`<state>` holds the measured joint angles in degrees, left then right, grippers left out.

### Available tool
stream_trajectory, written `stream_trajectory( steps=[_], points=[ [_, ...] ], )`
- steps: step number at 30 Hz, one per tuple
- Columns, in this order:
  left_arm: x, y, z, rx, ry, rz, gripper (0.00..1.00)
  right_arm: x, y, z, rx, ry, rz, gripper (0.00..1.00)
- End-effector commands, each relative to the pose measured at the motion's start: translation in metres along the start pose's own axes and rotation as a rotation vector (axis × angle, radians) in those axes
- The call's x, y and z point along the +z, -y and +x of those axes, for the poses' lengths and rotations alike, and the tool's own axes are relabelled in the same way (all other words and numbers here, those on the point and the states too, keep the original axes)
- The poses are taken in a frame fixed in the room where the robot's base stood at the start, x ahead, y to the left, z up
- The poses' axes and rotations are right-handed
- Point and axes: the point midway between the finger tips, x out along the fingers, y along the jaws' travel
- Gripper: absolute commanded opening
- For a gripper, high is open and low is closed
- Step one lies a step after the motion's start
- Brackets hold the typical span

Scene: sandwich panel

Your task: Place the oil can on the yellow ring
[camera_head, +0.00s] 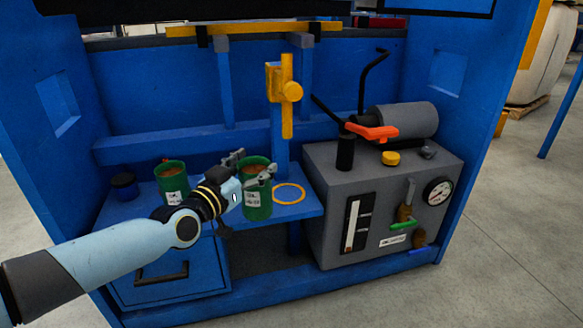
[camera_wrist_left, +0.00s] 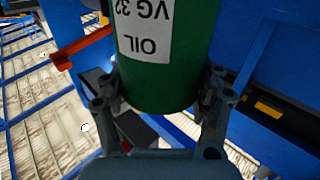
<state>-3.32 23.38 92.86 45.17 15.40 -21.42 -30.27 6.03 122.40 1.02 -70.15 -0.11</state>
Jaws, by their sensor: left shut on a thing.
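A green oil can (camera_head: 257,199) with a white label is between the fingers of my left gripper (camera_head: 253,176). In the left wrist view the oil can (camera_wrist_left: 200,30) fills the upper middle, its label reading OIL VG 32, and the gripper's fingers (camera_wrist_left: 162,97) press on both its sides. The yellow ring (camera_head: 289,186) lies on the blue shelf just right of the can and is empty. Whether the can touches the shelf cannot be told. A second green can (camera_head: 172,186) stands on the shelf to the left. My right gripper is not in view.
A dark blue round pot (camera_head: 124,186) stands at the shelf's left end. A grey machine box (camera_head: 336,204) with gauge, levers and a grey cylinder stands right of the shelf.

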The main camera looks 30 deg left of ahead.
Motion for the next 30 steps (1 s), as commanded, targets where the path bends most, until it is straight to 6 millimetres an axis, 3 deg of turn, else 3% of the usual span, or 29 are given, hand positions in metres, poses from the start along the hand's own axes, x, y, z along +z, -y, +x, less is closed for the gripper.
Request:
stream_trajectory(
  steps=[3,12,15,23,30],
  points=[
    [0.005,0.000,0.036,-0.001,-0.003,-0.001,0.09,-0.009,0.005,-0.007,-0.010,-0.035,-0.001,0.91],
    [0.005,0.000,0.119,-0.001,0.000,-0.001,0.09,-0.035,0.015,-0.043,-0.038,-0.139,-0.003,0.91],
    [0.003,0.000,0.133,-0.001,-0.001,-0.001,0.09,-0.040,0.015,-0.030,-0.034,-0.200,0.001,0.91],
    [0.005,0.000,0.143,0.000,0.000,0.001,0.09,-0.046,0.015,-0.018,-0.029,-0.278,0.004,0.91],
    [0.027,0.000,0.142,0.000,0.002,0.001,0.09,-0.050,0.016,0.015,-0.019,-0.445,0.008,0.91]
  ],
)
